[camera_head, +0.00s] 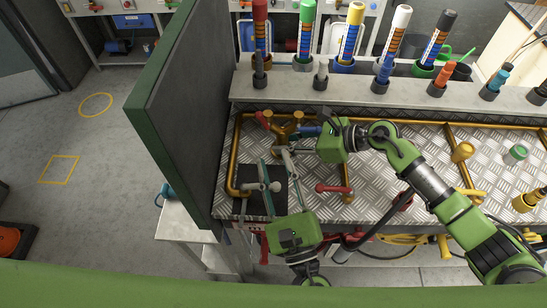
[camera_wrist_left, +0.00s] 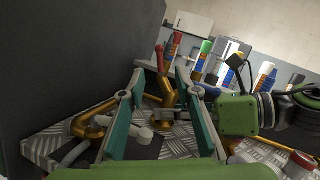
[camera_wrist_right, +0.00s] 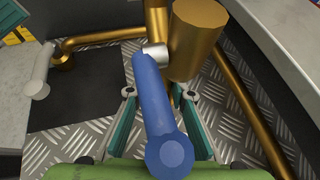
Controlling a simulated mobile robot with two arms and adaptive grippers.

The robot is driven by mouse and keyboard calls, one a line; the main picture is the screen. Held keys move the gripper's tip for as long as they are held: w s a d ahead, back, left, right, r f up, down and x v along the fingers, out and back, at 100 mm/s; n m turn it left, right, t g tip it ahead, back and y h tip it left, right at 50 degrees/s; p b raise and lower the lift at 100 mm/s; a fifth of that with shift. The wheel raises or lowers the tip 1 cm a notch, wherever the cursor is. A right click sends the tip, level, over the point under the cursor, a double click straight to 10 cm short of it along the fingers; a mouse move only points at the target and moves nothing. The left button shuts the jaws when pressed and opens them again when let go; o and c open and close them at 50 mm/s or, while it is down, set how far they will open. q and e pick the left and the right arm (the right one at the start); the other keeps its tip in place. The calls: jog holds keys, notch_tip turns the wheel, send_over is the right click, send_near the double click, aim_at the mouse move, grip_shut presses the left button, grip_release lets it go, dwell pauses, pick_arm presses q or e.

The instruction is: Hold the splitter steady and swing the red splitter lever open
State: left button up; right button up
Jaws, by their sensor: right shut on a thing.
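The brass splitter (camera_head: 285,130) stands at the back left of the metal bench, with a red lever (camera_head: 262,120) on its left and a blue lever (camera_head: 308,130) on its right. In the left wrist view the red lever (camera_wrist_left: 160,58) points up beyond my fingers. My left gripper (camera_head: 277,160) is open and empty in front of the splitter, its fingers apart and clear of the red lever. My right gripper (camera_head: 317,136) is at the splitter's right side. In the right wrist view its fingers stand either side of the blue lever (camera_wrist_right: 162,110); the contact itself is partly hidden.
A dark upright panel (camera_head: 185,110) stands close on the left. A white-handled valve (camera_head: 255,187) sits on a black mat in front of the splitter. Another red lever (camera_head: 333,188) is on the brass pipe to the right. Colored tubes line the back shelf.

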pick_arm(q)
jog(key=w+n+h, duration=0.1)
jog(key=n, duration=0.2)
jog(key=n+g+h, duration=0.2)
jog(key=n+h, duration=0.6)
jog(key=n, duration=1.5)
send_near(259, 118)
jog(key=shift+m, duration=0.3)
jog(key=w, duration=0.7)
jog(key=w+d, duration=0.1)
jog(key=w, duration=0.3)
jog(key=shift+d+r, duration=0.1)
jog(key=shift+r, duration=0.1)
